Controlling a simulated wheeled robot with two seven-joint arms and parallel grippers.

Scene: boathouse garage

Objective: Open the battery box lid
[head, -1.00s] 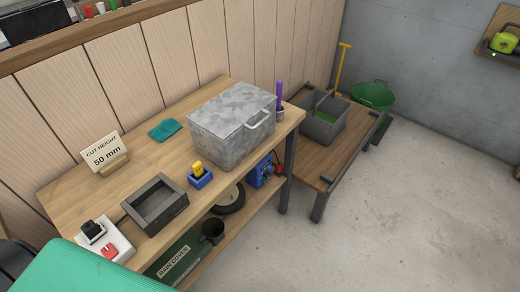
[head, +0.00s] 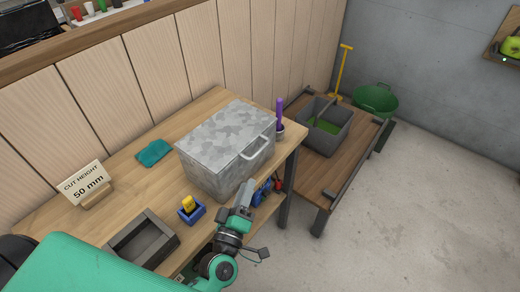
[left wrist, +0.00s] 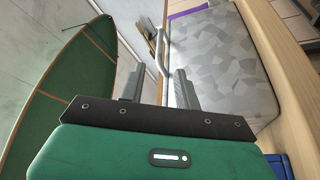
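The battery box (head: 222,160) is a grey mottled metal box on the wooden workbench. Its lid (head: 225,130) is down, with a pale bar handle (head: 257,147) on the side facing the bench's front edge. My left gripper (head: 243,193) is low in front of the box, just below the handle in the head view. In the left wrist view its two grey fingers (left wrist: 161,78) are apart with nothing between them. The handle (left wrist: 161,48) shows just beyond the fingers, and the box (left wrist: 225,65) is to their right. My right gripper is not in view.
A yellow item in a blue holder (head: 191,210), a grey tray (head: 143,240), a teal cloth (head: 154,152) and a cut height sign (head: 85,184) are on the workbench (head: 122,190). A purple item in a cup (head: 280,120) stands behind the box. Floor at right is clear.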

